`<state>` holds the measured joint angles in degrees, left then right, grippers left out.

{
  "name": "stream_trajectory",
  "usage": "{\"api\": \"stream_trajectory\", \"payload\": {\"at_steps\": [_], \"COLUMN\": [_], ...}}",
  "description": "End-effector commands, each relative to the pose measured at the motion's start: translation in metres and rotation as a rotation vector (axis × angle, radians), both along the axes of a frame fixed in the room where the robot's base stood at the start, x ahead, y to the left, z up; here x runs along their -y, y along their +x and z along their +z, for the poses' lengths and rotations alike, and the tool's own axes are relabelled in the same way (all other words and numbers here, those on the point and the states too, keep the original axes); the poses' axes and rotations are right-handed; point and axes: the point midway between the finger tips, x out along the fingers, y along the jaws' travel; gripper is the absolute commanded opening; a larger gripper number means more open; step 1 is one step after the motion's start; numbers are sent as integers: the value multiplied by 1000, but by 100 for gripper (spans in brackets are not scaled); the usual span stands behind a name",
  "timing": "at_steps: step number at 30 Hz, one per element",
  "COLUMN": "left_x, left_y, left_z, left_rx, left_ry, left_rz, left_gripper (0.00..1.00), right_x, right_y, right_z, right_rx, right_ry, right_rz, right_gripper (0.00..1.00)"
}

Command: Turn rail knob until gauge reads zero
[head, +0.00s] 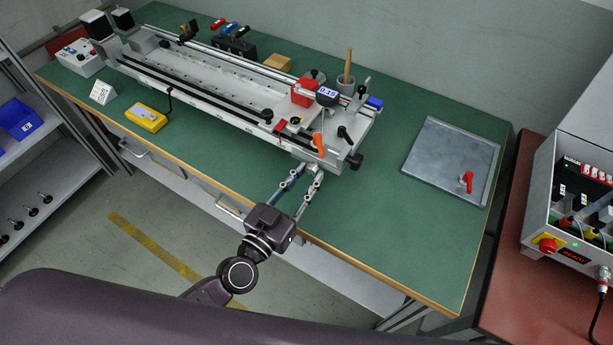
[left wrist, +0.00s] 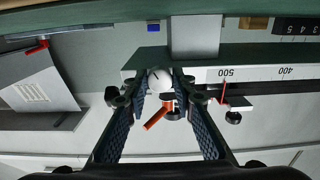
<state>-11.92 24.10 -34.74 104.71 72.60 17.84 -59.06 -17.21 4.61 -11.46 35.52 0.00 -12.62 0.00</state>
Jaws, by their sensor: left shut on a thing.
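The gauge (head: 327,93) is a small dark-framed digital display on the rail carriage in the head view; it seems to read 0.15. The long grey rail (head: 190,98) runs along the bench, with the carriage near its right end. My left gripper (head: 308,169) is at the front edge of the rail's right end. In the left wrist view, my left gripper (left wrist: 160,82) is shut on a round silver knob (left wrist: 159,77), with one fingertip on either side. The fingers hide this knob in the head view. My right gripper is not in view.
An orange lever (head: 319,144) stands just above the gripper, also seen in the left wrist view (left wrist: 155,118). A black knob (head: 355,161) is to its right. A grey plate (head: 451,160) with a red-handled part lies on the right of the green bench (head: 385,230). The bench front is mostly clear.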

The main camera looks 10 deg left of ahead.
Motion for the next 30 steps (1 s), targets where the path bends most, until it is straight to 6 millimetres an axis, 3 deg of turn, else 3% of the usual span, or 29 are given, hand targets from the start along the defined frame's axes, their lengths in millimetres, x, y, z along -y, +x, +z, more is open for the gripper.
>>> {"api": "stream_trajectory", "payload": {"at_steps": [14, 30], "left_x": [0, 1], "left_y": [0, -1], "left_z": [1, 0], "left_rx": [-32, -209], "left_ry": [-78, -503], "left_rz": [0, 0], "left_gripper": [0, 0], "right_x": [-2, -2], "right_y": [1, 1], "right_z": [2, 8], "right_rx": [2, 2], "right_ry": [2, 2], "right_rz": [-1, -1], "right_gripper": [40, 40]}}
